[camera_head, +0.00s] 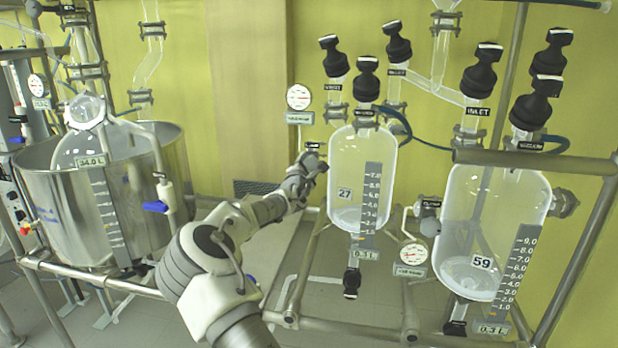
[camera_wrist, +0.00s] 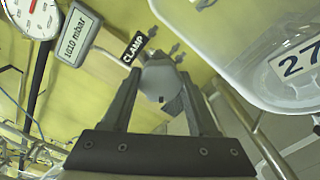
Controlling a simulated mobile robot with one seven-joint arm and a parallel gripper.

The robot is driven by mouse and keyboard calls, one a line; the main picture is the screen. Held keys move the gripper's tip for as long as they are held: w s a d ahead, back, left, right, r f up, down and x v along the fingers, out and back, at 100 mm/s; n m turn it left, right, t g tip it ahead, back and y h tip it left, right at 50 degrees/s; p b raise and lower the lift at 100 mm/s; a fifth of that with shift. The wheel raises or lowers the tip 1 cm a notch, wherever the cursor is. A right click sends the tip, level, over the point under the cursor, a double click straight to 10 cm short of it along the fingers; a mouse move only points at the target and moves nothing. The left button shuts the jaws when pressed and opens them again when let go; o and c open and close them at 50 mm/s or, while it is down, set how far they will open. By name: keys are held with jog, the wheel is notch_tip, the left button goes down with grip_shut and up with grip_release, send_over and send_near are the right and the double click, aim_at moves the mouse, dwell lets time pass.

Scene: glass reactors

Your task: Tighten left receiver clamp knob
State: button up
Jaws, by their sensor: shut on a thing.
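The left receiver (camera_head: 345,190) is a clear glass vessel marked 27, with a little liquid at its bottom. Its wall fills the upper right of the wrist view (camera_wrist: 240,50). My gripper (camera_head: 318,165) is at the upper left side of this vessel. In the wrist view its two dark fingers are closed around a grey clamp knob (camera_wrist: 160,77). A black CLAMP label (camera_wrist: 134,47) is just beside the knob. In the head view the knob is hidden by my gripper.
A round gauge (camera_head: 299,97) with a display hangs left of the left receiver. The right receiver (camera_head: 490,225), marked 59, stands to the right with its own gauge (camera_head: 412,252). A large steel vat (camera_head: 60,215) is at the left. Metal frame tubes (camera_head: 310,255) run below.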

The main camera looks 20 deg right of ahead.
jog(key=m+b, duration=0.4)
jog(key=m, duration=0.1)
jog(key=shift+f+m+b, duration=0.15)
jog(key=shift+m+b, duration=0.15)
jog(key=shift+b, duration=0.1)
jog(key=m+b, duration=0.3)
jog(key=m, duration=0.7)
jog(key=shift+d+r+m+b, duration=0.1)
jog(key=shift+r+m+b, duration=0.15)
jog(key=shift+m+b, duration=0.15)
jog(key=m, duration=0.5)
jog(key=shift+s+m, duration=0.1)
jog(key=shift+m, duration=0.2)
jog(key=m, duration=0.5)
jog(key=m+b, duration=0.1)
jog(key=m, duration=0.4)
jog(key=shift+d+m+b, duration=0.1)
jog(key=shift+m+b, duration=0.25)
jog(key=shift+m, duration=0.05)
jog(key=m+b, duration=0.2)
jog(key=m, duration=0.4)
jog(key=shift+f+b, duration=0.15)
jog(key=shift+b, duration=0.2)
jog(key=shift+m+b, duration=1)
jog(key=shift+m, duration=1.3)
